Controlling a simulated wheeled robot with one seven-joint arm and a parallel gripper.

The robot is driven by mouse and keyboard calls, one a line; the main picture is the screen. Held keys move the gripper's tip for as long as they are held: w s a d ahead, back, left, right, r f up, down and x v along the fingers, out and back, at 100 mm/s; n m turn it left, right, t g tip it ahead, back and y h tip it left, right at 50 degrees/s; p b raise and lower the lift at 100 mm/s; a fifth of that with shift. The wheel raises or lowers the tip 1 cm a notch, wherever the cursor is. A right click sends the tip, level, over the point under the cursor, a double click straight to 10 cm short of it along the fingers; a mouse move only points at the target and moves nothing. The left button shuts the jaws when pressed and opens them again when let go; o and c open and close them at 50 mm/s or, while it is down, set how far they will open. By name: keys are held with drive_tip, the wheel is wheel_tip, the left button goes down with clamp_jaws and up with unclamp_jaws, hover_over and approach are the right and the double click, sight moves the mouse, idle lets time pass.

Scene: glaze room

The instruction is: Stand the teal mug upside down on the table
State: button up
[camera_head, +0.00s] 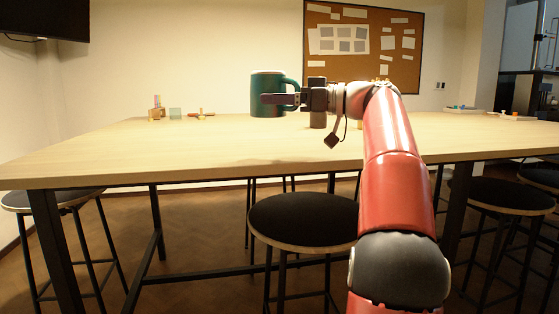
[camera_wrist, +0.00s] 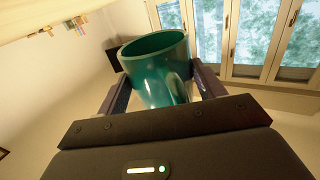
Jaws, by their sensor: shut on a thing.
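The teal mug (camera_head: 263,88) is held above the far part of the table (camera_head: 180,151), its handle toward the right in the head view. My gripper (camera_head: 280,99) is shut on it, with fingers on both sides of the mug (camera_wrist: 160,80) in the wrist view. The wrist view of my gripper (camera_wrist: 155,88) looks upside down, the table lying at its top left. The mug's open mouth points toward that table side, so it appears mouth down. A pale ring shows on its upper end in the head view. The mug appears clear of the table.
Small blocks (camera_head: 156,109), a teal cube (camera_head: 175,113) and an orange-handled item (camera_head: 201,114) lie left of the mug. The table's front middle is bare. Stools (camera_head: 302,219) stand along the front.

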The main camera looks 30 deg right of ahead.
sight(281, 158)
wheel_tip(281, 158, down, 9)
drive_tip(key=shift+f+b, duration=0.1)
drive_tip(key=shift+b, duration=1)
drive_tip(key=shift+f, duration=0.1)
drive_tip(key=o, duration=1.1)
drive_tip(key=shift+o, duration=0.2)
drive_tip(key=shift+r, duration=0.2)
drive_tip(key=v, duration=1.2)
drive_tip(key=shift+f, duration=0.1)
